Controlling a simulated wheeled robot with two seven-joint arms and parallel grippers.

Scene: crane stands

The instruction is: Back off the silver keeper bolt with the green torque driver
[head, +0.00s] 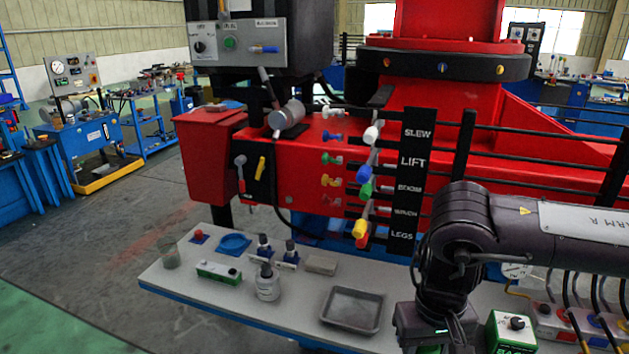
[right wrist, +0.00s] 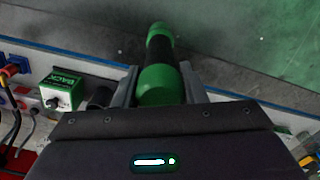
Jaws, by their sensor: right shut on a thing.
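The green torque driver (right wrist: 160,87), with green ends and a black middle, sits between the two fingers of my right gripper (right wrist: 160,88) in the right wrist view. The gripper is shut on it. In the head view my right arm comes in from the right and its wrist hangs over the bench's front edge; the fingers and driver are cut off below the picture. I cannot pick out the silver keeper bolt in either view. My left gripper is not in view.
A green control box (head: 510,332) with a black knob stands close right of my wrist; its label reads BACK in the right wrist view (right wrist: 62,92). Coloured levers (head: 365,174) rise behind.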

